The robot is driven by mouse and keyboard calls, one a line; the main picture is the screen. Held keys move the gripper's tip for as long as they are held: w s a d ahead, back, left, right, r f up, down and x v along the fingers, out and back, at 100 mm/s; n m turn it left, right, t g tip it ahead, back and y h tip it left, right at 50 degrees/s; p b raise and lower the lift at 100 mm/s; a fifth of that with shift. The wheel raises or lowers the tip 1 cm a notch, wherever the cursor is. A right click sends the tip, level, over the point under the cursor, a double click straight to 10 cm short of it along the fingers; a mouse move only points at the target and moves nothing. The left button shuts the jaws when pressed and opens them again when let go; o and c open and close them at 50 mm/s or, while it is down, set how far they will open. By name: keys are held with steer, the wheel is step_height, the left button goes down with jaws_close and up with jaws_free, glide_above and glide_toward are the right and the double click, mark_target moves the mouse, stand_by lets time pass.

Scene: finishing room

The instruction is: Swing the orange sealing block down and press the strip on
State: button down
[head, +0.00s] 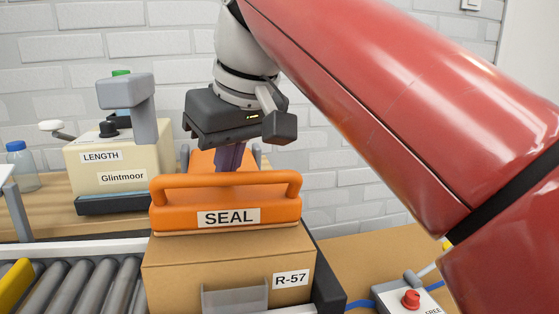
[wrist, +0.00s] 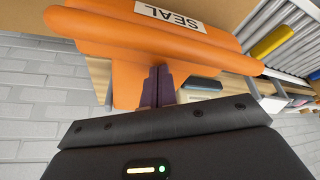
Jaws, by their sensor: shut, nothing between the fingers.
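The orange sealing block (head: 172,220), marked SEAL, is swung down over the cardboard box (head: 172,268) labelled R-57. It looks level on or just above the box top; I cannot tell if it presses firmly. Its bar handle runs along the front, and its orange arm reaches back. In the wrist view the block (wrist: 110,30) fills the top. My gripper (head: 230,165) is shut and empty, pointing down behind the handle, its purple fingertips (wrist: 158,75) at the orange arm. Whether they touch it is unclear. No strip shows under the block.
A roller conveyor (head: 80,290) with a yellow piece (head: 15,287) lies at left. Behind it stands the beige LENGTH machine (head: 140,160) marked Glintmoor, with a bottle (head: 20,167) beside it. A grey control box with a red knob (head: 410,299) sits at lower right, near bare bench (head: 365,255).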

steer(key=shift+f, duration=0.1)
step_height(320, 180, up, 3)
steer(key=p, duration=0.3)
steer(key=shift+r, duration=2.05)
